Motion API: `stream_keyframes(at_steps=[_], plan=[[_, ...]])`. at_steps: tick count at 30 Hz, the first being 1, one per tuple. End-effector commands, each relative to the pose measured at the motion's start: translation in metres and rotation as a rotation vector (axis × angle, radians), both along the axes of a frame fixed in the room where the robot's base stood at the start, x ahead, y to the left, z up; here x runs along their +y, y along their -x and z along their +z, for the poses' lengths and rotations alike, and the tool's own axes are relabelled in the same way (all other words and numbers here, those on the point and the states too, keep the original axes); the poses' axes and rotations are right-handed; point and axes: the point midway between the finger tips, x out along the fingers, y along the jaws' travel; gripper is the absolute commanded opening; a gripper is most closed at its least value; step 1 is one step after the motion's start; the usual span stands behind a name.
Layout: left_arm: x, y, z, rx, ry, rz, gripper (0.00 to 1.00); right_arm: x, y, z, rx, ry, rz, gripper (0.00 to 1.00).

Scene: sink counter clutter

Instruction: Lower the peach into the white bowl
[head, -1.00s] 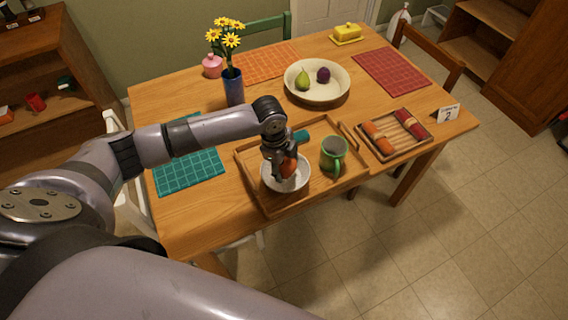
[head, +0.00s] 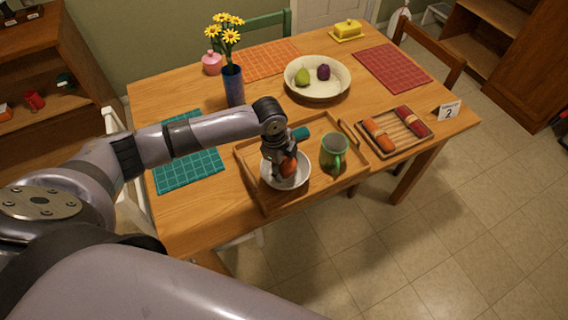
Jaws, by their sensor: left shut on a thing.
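The peach (head: 289,167), orange-red, shows at the fingers of my left gripper (head: 283,170), which is shut on it. The peach is over the white bowl (head: 298,182), inside its outline in the head view; I cannot tell whether it touches the bowl's floor. The bowl stands on the wooden tray (head: 266,202), in its left part. The fingers hide part of the peach and of the bowl's inside. My right gripper is not in view.
A green mug (head: 334,153) stands on the tray just right of the bowl. A blue vase (head: 234,88) with yellow flowers stands behind my forearm. A large cream bowl (head: 318,92) holds a pear and a plum. A small tray (head: 385,151) with rolled napkins lies at right.

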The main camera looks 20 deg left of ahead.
Motion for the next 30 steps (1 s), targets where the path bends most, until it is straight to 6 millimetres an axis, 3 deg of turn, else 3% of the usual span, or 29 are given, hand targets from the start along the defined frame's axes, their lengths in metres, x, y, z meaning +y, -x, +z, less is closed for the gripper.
stream_keyframes(at_steps=[30], plan=[[0.000,0.000,-0.016,0.000,0.000,0.000,0.21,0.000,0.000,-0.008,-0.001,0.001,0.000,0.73]])
